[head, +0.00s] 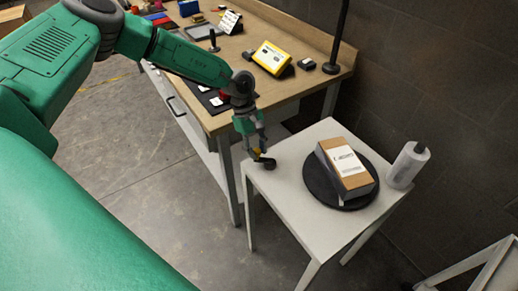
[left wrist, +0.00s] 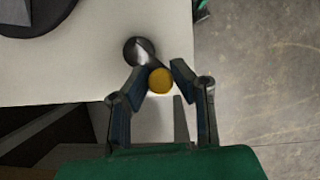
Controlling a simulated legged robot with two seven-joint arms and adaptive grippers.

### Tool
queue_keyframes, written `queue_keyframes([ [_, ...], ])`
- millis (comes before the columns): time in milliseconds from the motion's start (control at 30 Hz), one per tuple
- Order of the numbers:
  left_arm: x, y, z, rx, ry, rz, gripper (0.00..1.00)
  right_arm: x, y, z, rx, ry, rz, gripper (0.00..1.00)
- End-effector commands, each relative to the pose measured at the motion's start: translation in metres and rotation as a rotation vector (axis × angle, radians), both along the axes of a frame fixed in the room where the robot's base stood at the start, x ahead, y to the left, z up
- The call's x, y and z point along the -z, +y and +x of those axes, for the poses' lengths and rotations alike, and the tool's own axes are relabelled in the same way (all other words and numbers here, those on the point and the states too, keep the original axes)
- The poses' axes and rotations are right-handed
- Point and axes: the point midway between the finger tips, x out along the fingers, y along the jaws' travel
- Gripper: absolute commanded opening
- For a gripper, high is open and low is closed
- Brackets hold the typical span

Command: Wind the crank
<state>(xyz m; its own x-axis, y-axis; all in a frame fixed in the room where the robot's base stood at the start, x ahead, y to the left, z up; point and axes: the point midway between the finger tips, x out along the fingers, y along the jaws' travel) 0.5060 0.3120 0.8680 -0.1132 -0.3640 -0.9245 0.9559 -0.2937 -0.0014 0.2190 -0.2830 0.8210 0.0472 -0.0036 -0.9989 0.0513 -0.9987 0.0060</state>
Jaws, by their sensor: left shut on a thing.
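The crank (left wrist: 138,51) is at the near left corner of the small white table in the head view. It has a dark round hub and a yellow knob (left wrist: 160,80). My left gripper (left wrist: 160,84) is shut on the yellow knob, with one finger on each side of it. In the head view my left gripper (head: 254,146) reaches down from above to the crank (head: 266,163), and its fingers partly hide the knob. A dark round turntable (head: 316,184) lies on the table with a brown box (head: 347,166) on it. My right gripper is not in view.
A wooden workbench (head: 285,88) with a yellow device (head: 272,57) and a dark pole (head: 338,35) stands behind. Bare floor lies left of the table.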

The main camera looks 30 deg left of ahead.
Motion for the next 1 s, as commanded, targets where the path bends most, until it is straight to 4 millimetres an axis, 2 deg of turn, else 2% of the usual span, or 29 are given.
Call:
queue_keyframes([
  [1000,-0.0007,0.0000,-0.0043,-0.105,0.002,0.002,0.00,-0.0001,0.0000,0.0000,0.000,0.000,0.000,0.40],
])
